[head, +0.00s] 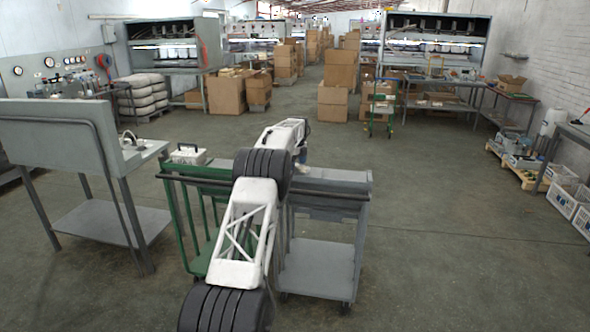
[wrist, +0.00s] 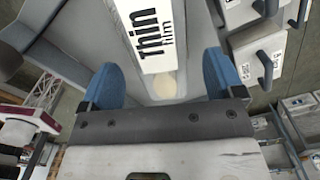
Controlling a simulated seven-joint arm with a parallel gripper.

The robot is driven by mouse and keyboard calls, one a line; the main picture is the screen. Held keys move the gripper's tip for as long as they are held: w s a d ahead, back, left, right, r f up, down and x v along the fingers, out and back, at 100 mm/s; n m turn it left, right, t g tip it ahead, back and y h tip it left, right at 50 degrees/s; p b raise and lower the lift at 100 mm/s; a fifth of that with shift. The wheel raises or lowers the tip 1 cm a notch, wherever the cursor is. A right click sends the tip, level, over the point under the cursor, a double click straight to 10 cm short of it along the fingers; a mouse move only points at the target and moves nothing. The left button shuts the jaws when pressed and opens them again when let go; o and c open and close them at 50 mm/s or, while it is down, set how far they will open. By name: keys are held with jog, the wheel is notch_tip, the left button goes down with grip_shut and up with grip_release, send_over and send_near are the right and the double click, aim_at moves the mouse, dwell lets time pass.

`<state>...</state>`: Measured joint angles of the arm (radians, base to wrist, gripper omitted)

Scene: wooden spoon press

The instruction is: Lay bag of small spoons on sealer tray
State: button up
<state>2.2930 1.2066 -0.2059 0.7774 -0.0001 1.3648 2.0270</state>
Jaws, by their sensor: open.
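In the wrist view, my gripper (wrist: 165,82) has its two blue fingers spread wide apart. A white panel printed "Thin film" (wrist: 155,30) lies beyond and between the fingertips. Just below it a pale, rounded beige shape (wrist: 163,86) shows between the fingers, on or in a light grey surface; I cannot tell whether it is part of the bag of spoons. In the head view, my gripper (head: 302,156) is small and mostly hidden behind my arm, over the grey cart. I cannot clearly make out the bag or the sealer tray there.
A grey cart (head: 318,262) and a green cart (head: 190,222) stand under my arm. A white case (head: 188,154) is on the green cart. A grey bench (head: 100,215) stands at left. Cardboard boxes (head: 333,103) stand farther back. The floor at right (head: 440,240) is clear.

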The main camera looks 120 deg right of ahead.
jog(key=shift+f, duration=1.05)
jog(key=shift+c, duration=0.4)
jog(key=c, duration=1)
jog(key=shift+r, duration=0.15)
jog(key=shift+r, duration=1.7)
jog(key=shift+w+a+r, duration=0.25)
jog(key=shift+w+a, duration=1.5)
jog(key=shift+a, duration=0.25)
jog(key=shift+w+a+r, duration=0.2)
jog(key=shift+w+a, duration=1.55)
jog(key=shift+a, duration=0.3)
jog(key=shift+w+a+r, duration=0.25)
jog(key=shift+w+a, duration=1.5)
jog(key=shift+a, duration=0.25)
